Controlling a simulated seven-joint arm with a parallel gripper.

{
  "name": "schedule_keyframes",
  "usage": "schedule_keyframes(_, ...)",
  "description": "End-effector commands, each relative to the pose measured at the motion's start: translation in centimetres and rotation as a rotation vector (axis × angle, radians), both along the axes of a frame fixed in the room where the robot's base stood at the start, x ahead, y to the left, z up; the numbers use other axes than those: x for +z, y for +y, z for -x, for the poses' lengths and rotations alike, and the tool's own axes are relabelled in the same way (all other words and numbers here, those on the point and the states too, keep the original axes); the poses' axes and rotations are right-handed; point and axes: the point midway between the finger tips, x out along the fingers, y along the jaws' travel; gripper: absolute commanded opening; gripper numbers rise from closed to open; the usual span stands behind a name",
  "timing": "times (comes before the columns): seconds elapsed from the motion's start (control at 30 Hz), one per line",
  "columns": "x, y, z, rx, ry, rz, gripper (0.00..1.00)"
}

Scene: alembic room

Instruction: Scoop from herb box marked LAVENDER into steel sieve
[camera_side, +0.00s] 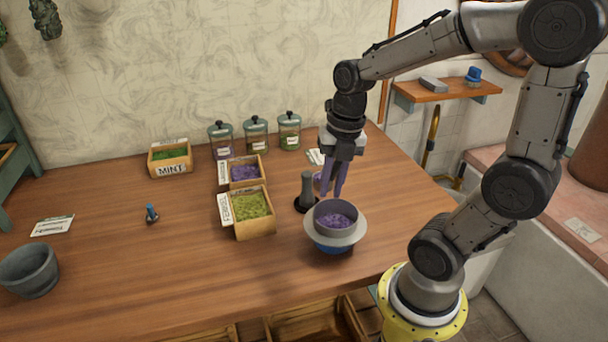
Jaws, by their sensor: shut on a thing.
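The steel sieve (350,237) sits on a blue bowl (333,249) near the table's front right, with purple herb inside it. A small wooden box of purple herb (244,173) stands left of it, further back; its label is too small to read, but purple fits lavender. My gripper (338,190) points down just behind the sieve, above its rim in the picture. It is shut on what looks like a small purple scoop (319,180), mostly hidden by the fingers. I cannot tell whether the scoop holds any herb.
A green-yellow herb box (256,222) and a dark upright post (307,188) stand left of the sieve. The MINT box (171,167) and several lidded jars (256,137) are at the back. A grey mortar (29,271) is at far left. The left-middle table is mostly clear.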

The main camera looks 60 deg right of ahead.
Motion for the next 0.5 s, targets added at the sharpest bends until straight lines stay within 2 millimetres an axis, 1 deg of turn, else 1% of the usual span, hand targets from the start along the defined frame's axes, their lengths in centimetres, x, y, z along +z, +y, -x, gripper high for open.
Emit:
schedule_keyframes(0.03, 0.3, 0.2, 0.8, -0.002, -0.003, 0.001, 0.0)
schedule_keyframes(0.1, 0.7, 0.4, 1.4, -0.004, -0.004, 0.002, 0.0)
schedule_keyframes(0.23, 1.4, 0.4, 1.6, -0.007, -0.001, 0.0, 0.0)
schedule_keyframes(0.37, 1.1, 0.4, 1.6, -0.009, 0.001, 0.0, 0.0)
schedule_keyframes(0.5, 0.2, 0.4, 1.6, -0.008, 0.002, -0.001, 0.0)
